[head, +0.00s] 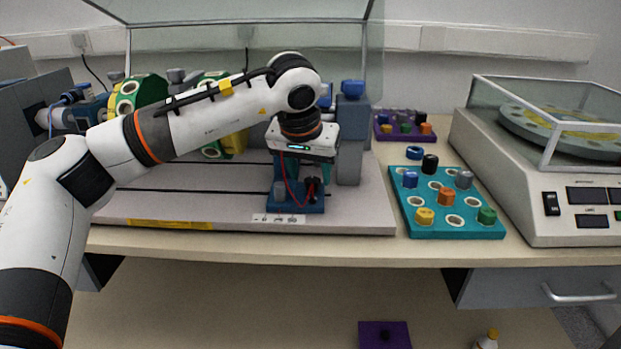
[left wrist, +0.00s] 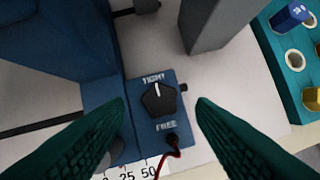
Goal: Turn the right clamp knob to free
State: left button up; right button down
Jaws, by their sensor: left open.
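The clamp knob (left wrist: 159,99) is black, on a blue plate (left wrist: 135,93) with "TIGHT" above it and "FREE" below. Its white pointer mark points up toward "TIGHT". My left gripper (left wrist: 161,102) is open, with one dark green finger on each side of the knob and a visible gap to it. In the head view my left gripper (head: 291,168) points down over the blue clamp base (head: 297,206); there I cannot clearly make out the knob. My right gripper is in neither view.
A red wire (left wrist: 168,163) runs from a black plug below the knob. A grey post (left wrist: 215,25) stands close behind. A teal tray (head: 412,222) with colored plugs lies to the right, beside a machine with a glass cover (head: 545,205). A purple tray (head: 381,136) lies behind.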

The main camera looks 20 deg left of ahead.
pick_arm(q)
jog(key=shift+x, duration=0.8)
jog(key=c, duration=1)
